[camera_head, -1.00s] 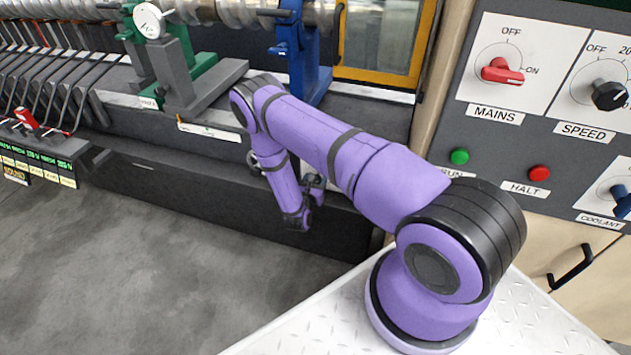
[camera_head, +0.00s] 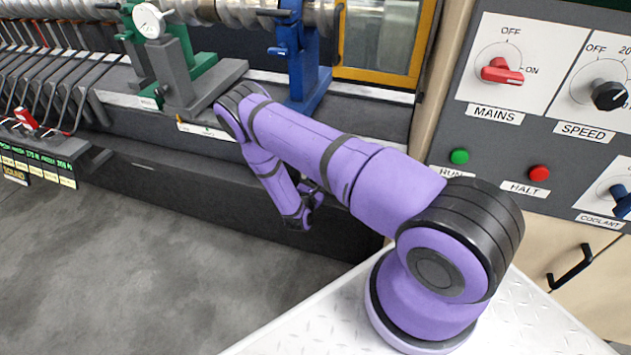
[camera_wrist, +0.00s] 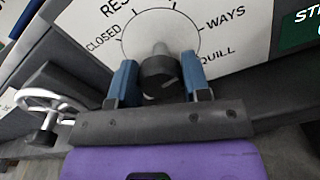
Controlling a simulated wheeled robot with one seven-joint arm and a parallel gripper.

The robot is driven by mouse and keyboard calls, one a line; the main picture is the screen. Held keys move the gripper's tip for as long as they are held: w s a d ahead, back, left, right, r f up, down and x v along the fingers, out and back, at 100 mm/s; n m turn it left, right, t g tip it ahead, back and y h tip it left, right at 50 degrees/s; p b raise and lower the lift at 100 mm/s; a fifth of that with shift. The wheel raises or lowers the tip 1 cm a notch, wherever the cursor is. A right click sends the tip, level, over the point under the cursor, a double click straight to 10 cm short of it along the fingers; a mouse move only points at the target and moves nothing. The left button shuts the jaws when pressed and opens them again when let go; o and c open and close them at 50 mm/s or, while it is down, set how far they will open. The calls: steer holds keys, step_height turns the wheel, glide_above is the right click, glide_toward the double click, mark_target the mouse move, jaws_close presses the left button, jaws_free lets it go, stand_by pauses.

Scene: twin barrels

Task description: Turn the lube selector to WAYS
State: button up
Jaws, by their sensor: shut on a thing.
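The lube selector has a dark round knob (camera_wrist: 160,76) on a grey stem, in front of a white dial plate (camera_wrist: 225,62). The plate reads CLOSED at left, RES... cut off at upper left, WAYS at upper right and QUILL at lower right. My gripper (camera_wrist: 155,80) has one blue finger on each side of the knob and is shut on it. A pale line shows on the knob's face, but I cannot tell which label it points to. In the head view my arm hides the selector and the fingers.
A handwheel with a pale rim (camera_wrist: 50,105) stands left of my gripper in the wrist view. A dark green display (camera_wrist: 300,28) is at upper right. In the head view, a panel with the red MAINS switch (camera_head: 502,72) and SPEED knob (camera_head: 609,95) is at right.

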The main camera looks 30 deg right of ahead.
steer(key=shift+m, duration=1.2)
steer(key=o, duration=0.9)
steer(key=shift+s+a, duration=0.1)
steer(key=v, duration=1)
steer(key=shift+s+a, duration=0.2)
steer(key=shift+s, duration=0.05)
